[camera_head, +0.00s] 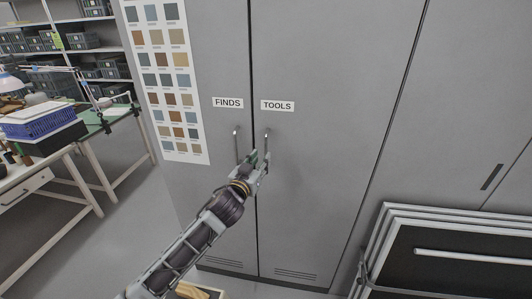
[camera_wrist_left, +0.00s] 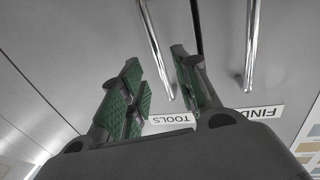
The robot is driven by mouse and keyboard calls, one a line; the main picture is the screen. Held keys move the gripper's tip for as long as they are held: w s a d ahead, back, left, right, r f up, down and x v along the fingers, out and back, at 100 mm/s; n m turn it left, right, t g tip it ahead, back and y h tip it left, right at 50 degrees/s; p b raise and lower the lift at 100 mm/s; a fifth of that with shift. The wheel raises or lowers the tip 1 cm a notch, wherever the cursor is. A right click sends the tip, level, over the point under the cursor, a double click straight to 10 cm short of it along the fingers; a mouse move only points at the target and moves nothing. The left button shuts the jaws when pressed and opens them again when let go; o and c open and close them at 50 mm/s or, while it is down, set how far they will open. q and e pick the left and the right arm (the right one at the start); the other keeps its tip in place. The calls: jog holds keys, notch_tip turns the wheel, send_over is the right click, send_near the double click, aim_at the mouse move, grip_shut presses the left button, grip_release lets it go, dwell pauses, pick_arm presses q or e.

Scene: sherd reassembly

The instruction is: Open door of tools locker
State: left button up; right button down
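The tools locker door (camera_head: 325,190) is grey and shut, with a white TOOLS label (camera_head: 277,105) and an upright metal bar handle (camera_head: 267,139) near its left edge. My left gripper (camera_head: 260,158) is in front of the lower part of this handle. In the left wrist view, its green-padded fingers (camera_wrist_left: 155,64) are apart, and the tools handle (camera_wrist_left: 155,45) runs into the gap between them. Neither finger is clearly pressed on the bar. My right gripper is in neither view.
The FINDS door (camera_head: 212,60) with its own handle (camera_head: 237,145) is shut just left. Framed dark panels (camera_head: 460,265) lean at the lower right. A colour chart (camera_head: 163,75) hangs at the left. A workbench with a blue crate (camera_head: 40,120) stands farther left.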

aim_at(266, 152)
pick_arm(q)
jog(key=shift+x, duration=2.9)
jog(key=shift+c, duration=0.4)
